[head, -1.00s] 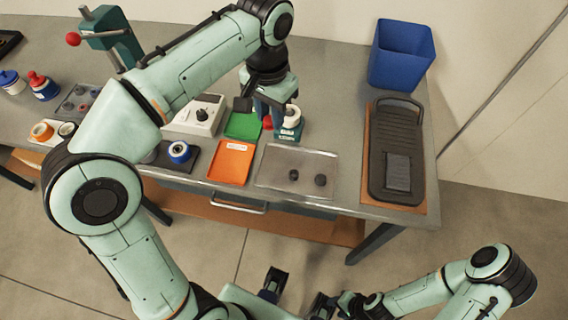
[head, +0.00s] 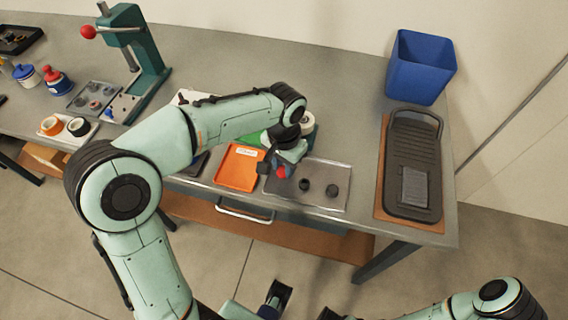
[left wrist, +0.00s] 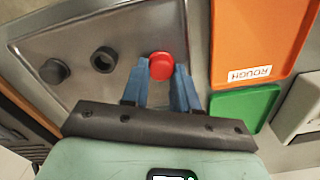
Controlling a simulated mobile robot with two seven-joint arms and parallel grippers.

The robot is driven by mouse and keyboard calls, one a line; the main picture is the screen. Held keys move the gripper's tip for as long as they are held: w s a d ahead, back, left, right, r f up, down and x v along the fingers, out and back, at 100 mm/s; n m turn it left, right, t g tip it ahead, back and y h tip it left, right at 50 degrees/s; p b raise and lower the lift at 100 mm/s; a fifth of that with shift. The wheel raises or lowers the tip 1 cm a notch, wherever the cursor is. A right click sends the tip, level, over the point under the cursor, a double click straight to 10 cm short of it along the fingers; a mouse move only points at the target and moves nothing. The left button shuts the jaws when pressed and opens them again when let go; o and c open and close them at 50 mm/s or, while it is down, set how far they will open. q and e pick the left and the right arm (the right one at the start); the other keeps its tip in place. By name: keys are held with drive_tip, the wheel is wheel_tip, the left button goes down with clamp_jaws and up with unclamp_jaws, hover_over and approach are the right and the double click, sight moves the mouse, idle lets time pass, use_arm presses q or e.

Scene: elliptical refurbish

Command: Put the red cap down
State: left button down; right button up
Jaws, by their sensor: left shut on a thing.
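The red cap (head: 282,172) is held between the blue fingertips of my left gripper (head: 281,170), over the left part of the grey tray (head: 320,172). In the left wrist view the red cap (left wrist: 161,66) sits between the two fingers, over the tray (left wrist: 120,33) near its edge. I cannot tell whether the cap touches the tray. A dark ring-like part (left wrist: 104,59) and a dark round knob (left wrist: 54,71) rest on the tray beside it. Only a little of my right arm shows at the bottom right; its gripper's jaws are not clear.
An orange tray (head: 238,168) labelled ROUGH and a green tray (left wrist: 243,105) lie next to the grey tray. A dark board with a handle (head: 408,160) and a blue bin (head: 421,68) stand to the right. A green press (head: 143,62) stands at the left.

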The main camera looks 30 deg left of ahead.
use_arm(q)
drive_tip(key=shift+f, duration=0.2)
drive_tip(key=c, duration=1.1)
unclamp_jaws()
drive_tip(key=shift+c, duration=0.2)
wheel_tip(320, 180, up, 12)
drive_tip(key=p, duration=0.2)
drive_tip(key=shift+r, duration=0.25)
